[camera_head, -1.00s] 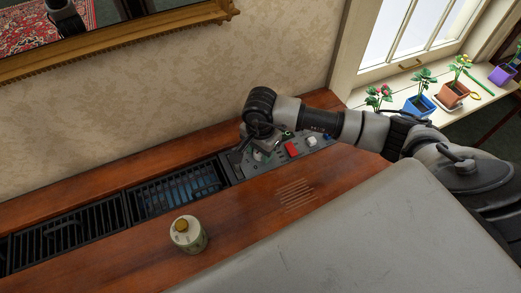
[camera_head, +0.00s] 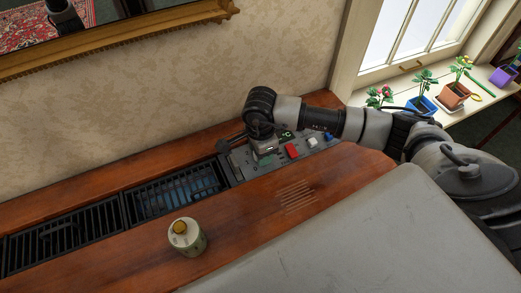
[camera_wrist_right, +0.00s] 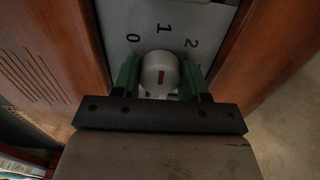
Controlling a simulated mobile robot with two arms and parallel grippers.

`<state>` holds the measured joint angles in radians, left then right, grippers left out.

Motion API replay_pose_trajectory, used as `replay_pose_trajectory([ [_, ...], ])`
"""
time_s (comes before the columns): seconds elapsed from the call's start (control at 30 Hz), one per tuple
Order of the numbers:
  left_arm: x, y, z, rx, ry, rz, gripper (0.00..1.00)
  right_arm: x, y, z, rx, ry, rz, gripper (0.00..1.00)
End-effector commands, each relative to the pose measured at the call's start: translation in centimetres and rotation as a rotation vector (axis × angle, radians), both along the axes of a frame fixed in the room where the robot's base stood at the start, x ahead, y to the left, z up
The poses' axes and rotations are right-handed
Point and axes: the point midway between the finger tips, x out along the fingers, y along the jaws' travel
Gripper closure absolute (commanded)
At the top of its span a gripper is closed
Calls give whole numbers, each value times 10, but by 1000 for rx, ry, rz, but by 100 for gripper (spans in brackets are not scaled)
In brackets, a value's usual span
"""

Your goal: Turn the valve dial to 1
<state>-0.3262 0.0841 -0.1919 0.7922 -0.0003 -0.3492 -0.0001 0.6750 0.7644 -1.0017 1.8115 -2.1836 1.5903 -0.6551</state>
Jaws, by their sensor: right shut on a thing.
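The valve dial (camera_wrist_right: 153,66) is a round pale grey knob with a short red mark on its face. In the right wrist view it sits between the two green fingers of my right gripper (camera_wrist_right: 161,78), which is shut on it. The numbers 0, 1 and 2 are printed on the grey panel (camera_wrist_right: 118,22) around it, with 1 in the middle. In the head view my right gripper (camera_head: 264,148) is over the left part of the panel and hides most of the dial. My left gripper is not in view.
The panel also carries a red block (camera_head: 292,150) and a white block (camera_head: 312,142). A dark grille (camera_head: 172,192) lies left of it. A jar with a yellow cap (camera_head: 187,238) stands in front on the wooden top (camera_head: 110,262). Potted plants line the sill at right.

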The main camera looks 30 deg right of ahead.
Motion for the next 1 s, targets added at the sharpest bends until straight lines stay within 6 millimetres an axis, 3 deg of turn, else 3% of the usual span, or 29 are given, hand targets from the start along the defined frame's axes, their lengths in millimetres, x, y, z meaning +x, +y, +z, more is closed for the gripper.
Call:
replay_pose_trajectory([
  [0.23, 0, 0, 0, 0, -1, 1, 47, 0, 0, 1, 0, -1, 1, 80],
  [0.27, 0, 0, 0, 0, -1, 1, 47, 0, 0, 1, 0, -1, 1, 53],
  [0.4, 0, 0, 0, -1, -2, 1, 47, 0, 0, 0, 0, -1, 1, 32],
  [0.77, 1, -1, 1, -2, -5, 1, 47, 1, 0, 6, 0, -2, 2, 31],
  [1.0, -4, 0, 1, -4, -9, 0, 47, 2, 0, 48, 1, -6, 2, 31],
])
